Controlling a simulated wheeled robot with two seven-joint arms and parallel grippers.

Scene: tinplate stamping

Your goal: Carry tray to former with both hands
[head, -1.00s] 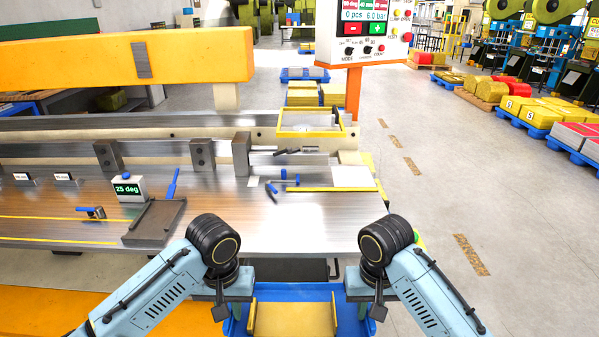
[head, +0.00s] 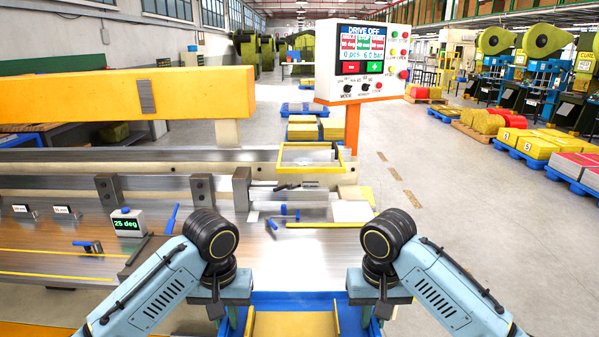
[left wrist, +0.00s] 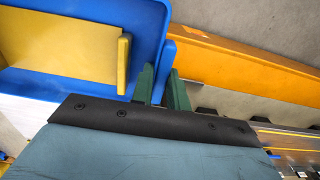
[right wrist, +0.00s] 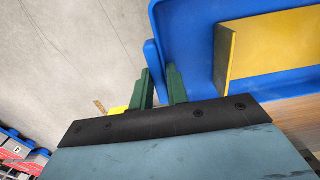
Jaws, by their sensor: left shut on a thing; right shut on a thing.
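The blue tray (head: 292,296) is at the bottom of the head view, partly cut off, with yellow sheet-like pieces (head: 295,323) in it. My left gripper (left wrist: 162,82) is shut on the tray's side in the left wrist view, where the blue wall (left wrist: 148,50) shows beside its green fingers. My right gripper (right wrist: 160,85) is shut on the opposite side in the right wrist view, at a blue upright part of the tray (right wrist: 154,58). The tray is held between my two arms, in front of the metal bench. Which machine is the former I cannot tell.
A metal bench (head: 60,232) with a "25 deg" display (head: 127,222) lies ahead and left, under an orange beam (head: 190,92). A control panel (head: 362,62) on an orange post (head: 353,125) stands ahead. Clear grey floor (head: 480,220) lies to the right, with pallets (head: 530,155) beyond.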

